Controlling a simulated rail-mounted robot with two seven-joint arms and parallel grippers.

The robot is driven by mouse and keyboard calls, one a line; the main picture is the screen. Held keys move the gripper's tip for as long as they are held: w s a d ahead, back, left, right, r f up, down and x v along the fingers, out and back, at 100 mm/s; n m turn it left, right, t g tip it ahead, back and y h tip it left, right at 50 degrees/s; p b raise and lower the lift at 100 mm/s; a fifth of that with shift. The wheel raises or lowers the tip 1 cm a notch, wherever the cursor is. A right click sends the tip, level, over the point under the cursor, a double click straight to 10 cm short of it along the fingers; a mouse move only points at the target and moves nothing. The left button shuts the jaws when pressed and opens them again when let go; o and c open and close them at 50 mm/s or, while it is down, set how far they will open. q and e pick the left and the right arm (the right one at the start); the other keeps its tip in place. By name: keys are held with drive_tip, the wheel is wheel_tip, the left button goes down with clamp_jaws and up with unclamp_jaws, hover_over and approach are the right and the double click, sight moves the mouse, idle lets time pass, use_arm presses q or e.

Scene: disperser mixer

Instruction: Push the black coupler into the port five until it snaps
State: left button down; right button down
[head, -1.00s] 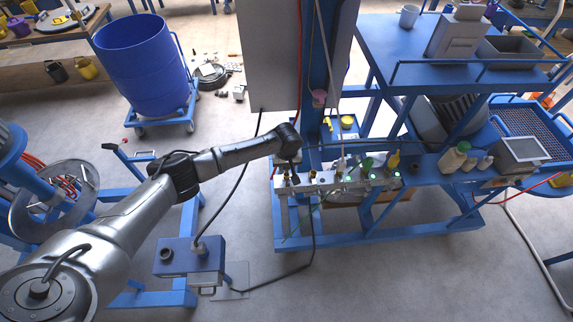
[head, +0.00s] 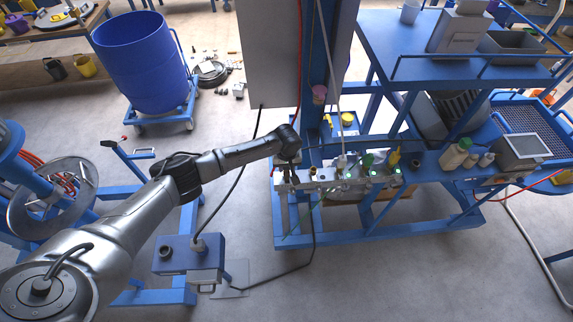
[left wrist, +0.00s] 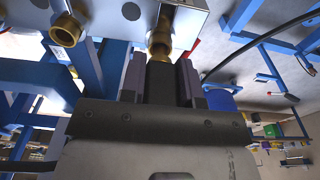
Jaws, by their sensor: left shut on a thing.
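My left gripper (left wrist: 160,84) is shut on the black coupler (left wrist: 160,78), which sits between its two dark fingers. Straight ahead of the coupler is a brass port (left wrist: 160,40) on the pale manifold block (left wrist: 184,20). The coupler's front is in line with this port and appears to meet it; I cannot tell whether it is seated. In the head view, my left gripper (head: 288,170) is at the left end of the manifold (head: 325,182), and the coupler is too small to make out there. No port number is readable. My right gripper is not in view.
Another brass port (left wrist: 67,30) is to the left in the wrist view. Several bottles (head: 455,155) stand on the blue bench right of the manifold. A grey panel (head: 290,50) rises behind my wrist. A blue box (head: 192,255) stands below my arm, and open floor lies in front.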

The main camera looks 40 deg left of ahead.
use_arm(q)
drive_tip(key=shift+f+b, duration=0.35)
drive_tip(key=shift+f, duration=0.45)
drive_tip(key=c, duration=0.8)
unclamp_jaws()
drive_tip(key=shift+r, duration=0.25)
drive_tip(key=r, duration=0.9)
drive_tip(key=s+d+r+b, duration=0.1)
drive_tip(key=r, duration=0.3)
drive_tip(key=shift+r, duration=0.15)
